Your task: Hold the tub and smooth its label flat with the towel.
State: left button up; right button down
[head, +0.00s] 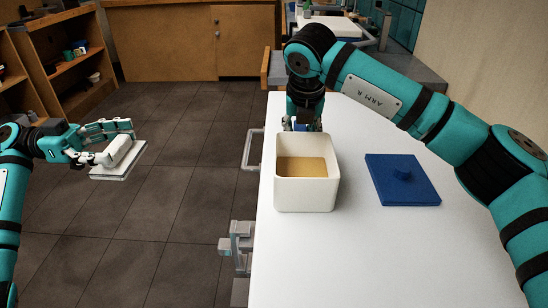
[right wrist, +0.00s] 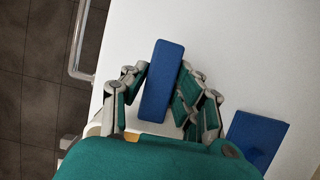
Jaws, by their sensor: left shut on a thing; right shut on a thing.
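The white square tub (head: 304,194) stands open and upright near the table's left edge, with tan contents; no label shows on the visible sides. My right gripper (head: 302,125) is at its far side, shut on a blue block (right wrist: 162,80) that is mostly hidden behind the tub in the head view. I cannot tell whether the block is joined to the tub. My left gripper (head: 113,142) is off the table over the floor, shut on a white flat pad with a thick bar on top (head: 118,172), perhaps the towel.
A blue square lid with a knob (head: 415,189) lies right of the tub; it also shows in the right wrist view (right wrist: 255,138). The white table (head: 370,260) is clear in front. A metal rail (head: 250,150) and a bracket (head: 238,240) are along its left edge. Wooden shelves (head: 60,75) stand far left.

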pick_arm(q)
jog(key=shift+a, duration=0.6)
jog(key=shift+d, duration=0.1)
